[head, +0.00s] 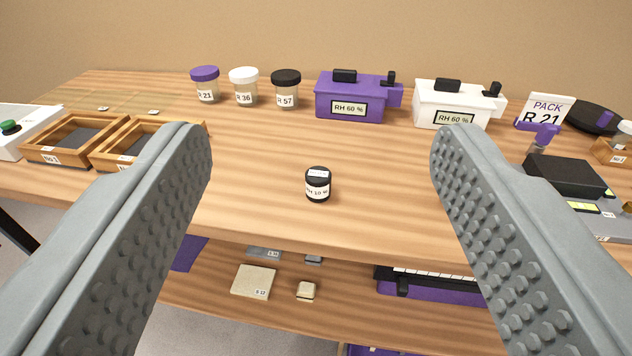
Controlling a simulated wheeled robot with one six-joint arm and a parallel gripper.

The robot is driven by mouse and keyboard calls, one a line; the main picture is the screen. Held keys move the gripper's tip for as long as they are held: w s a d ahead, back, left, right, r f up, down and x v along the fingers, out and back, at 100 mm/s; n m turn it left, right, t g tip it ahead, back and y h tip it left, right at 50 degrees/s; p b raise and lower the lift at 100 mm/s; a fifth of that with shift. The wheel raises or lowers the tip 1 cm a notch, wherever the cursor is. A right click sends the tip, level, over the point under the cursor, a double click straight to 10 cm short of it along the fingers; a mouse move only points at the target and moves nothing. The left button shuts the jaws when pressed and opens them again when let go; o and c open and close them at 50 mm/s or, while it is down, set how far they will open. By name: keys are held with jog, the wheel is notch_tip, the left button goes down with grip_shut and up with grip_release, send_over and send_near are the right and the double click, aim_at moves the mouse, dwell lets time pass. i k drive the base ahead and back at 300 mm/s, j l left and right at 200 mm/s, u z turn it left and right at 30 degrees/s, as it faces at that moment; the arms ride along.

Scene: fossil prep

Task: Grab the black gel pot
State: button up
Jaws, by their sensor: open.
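The black gel pot (318,184) is a small upright jar with a black lid and a white label that seems to read RH 10 %. It stands alone on the wooden table, not far from its front edge. My gripper (323,150) is open and empty, with one grey studded finger at each side of the picture. The pot appears between the two fingers, apart from both, and looks farther off than the fingertips. Nothing hides the pot.
Behind stand jars with purple (205,84), white (244,86) and black (286,88) lids, a purple box (350,98) and a white box (452,104). Wooden trays (62,140) are at left, a black-topped device (565,176) at right. The table around the pot is clear.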

aim_at(318, 179)
jog(key=j+z, duration=0.55)
jog(key=z, duration=0.15)
jog(key=i+j, duration=0.05)
